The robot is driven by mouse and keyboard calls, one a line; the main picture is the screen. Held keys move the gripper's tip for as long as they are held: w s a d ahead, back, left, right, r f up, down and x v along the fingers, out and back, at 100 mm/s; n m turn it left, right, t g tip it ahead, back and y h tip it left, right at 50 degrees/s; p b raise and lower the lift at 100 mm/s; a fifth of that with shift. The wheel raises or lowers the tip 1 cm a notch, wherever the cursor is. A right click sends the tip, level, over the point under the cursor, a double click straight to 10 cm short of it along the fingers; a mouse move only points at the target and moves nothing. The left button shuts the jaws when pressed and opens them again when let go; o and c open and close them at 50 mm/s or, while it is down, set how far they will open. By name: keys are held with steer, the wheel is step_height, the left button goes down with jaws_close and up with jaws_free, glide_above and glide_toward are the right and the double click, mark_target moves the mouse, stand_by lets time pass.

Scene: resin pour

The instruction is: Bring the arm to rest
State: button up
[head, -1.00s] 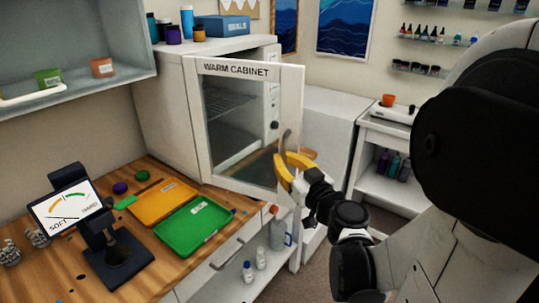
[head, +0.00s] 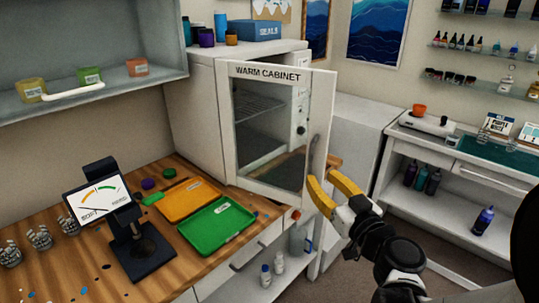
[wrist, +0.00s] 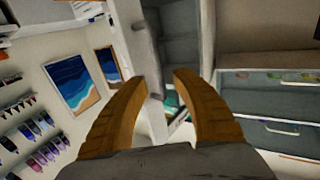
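The warm cabinet (head: 200,115) stands at the back of the wooden counter. Its white framed glass door (head: 325,110) is open and swung out toward me. A grey upright handle (head: 316,152) is on the door's outer right side. My gripper (head: 322,177) has two yellow fingers, spread apart and empty, just below and right of the handle. In the wrist view the fingers (wrist: 160,78) are also apart, with the grey handle (wrist: 143,45) beyond the tips. Whether a finger touches the door edge I cannot tell.
An orange tray (head: 185,200) and a green tray (head: 217,226) lie on the counter (head: 65,265), beside a gauge stand (head: 100,200). A white side table (head: 450,145) with bottles stands at the right. Floor (head: 440,232) shows between them.

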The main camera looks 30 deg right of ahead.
steer(key=shift+s, duration=0.55)
steer(key=w+a+f+n+g+y, duration=0.1)
steer(key=a+f+g+y, duration=0.15)
steer(key=a, duration=0.35)
steer(key=w+a+f+n+g+y, duration=0.1)
steer(key=a+f+g+y, duration=0.15)
steer(key=a, duration=0.45)
steer(key=s+a+f+g+h, duration=0.2)
steer(key=s+a+g+h, duration=0.1)
steer(key=s+g, duration=0.3)
steer(key=s+a, duration=0.1)
steer(key=s, duration=0.1)
steer(key=shift+s+a+f+m, duration=0.25)
steer(key=shift+s+f+m, duration=0.05)
steer(key=shift+s+m, duration=0.1)
steer(key=shift+w, duration=0.1)
stand_by(0.5)
